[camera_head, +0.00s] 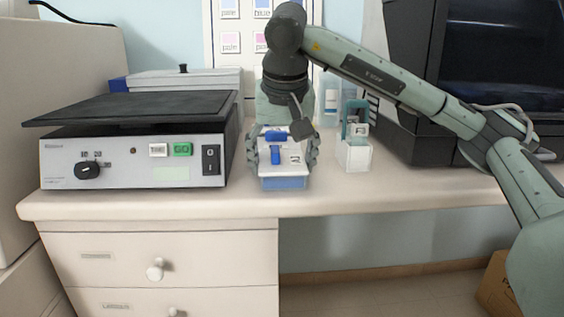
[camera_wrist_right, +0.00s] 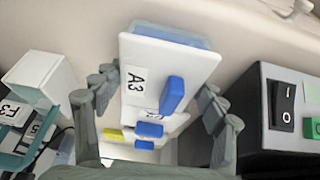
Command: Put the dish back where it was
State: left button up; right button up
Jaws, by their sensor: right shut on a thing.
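The dish is a box with a white lid (camera_head: 284,177), a blue knob, a label and a blue lower part. My right gripper (camera_head: 283,152) is shut on it, with fingers on both sides, near the front edge of the bench. Whether its bottom touches the bench I cannot tell. In the right wrist view the dish (camera_wrist_right: 199,65) has the label A3 and sits between the fingers of the right gripper (camera_wrist_right: 160,110). Behind it, more white lids with blue knobs (camera_wrist_right: 149,129) and a yellow knob (camera_wrist_right: 115,133) show, partly hidden. My left gripper is not in view.
A shaker (camera_head: 130,160) with a black platform stands close on the left. The bench's front edge (camera_head: 400,196) is close; free bench lies at the right front.

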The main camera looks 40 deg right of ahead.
aim_at(282, 160)
jog(key=shift+f, duration=0.1)
jog(key=o, duration=1.4)
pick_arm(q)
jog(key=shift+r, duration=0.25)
pick_arm(e)
jog(key=shift+o, duration=0.2)
jog(key=shift+s+a+r, duration=0.1)
jog(key=shift+r, duration=0.4)
jog(key=p+v, duration=0.1)
jog(key=v, duration=0.3)
jog(key=p+v, duration=0.2)
jog(key=v, duration=0.4)
jog(key=shift+p, duration=0.3)
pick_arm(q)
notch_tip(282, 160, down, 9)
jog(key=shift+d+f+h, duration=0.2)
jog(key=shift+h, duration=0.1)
pick_arm(e)
jog(key=shift+s+a+r, duration=0.15)
jog(key=shift+s+r, duration=0.1)
jog(key=shift+r, duration=0.25)
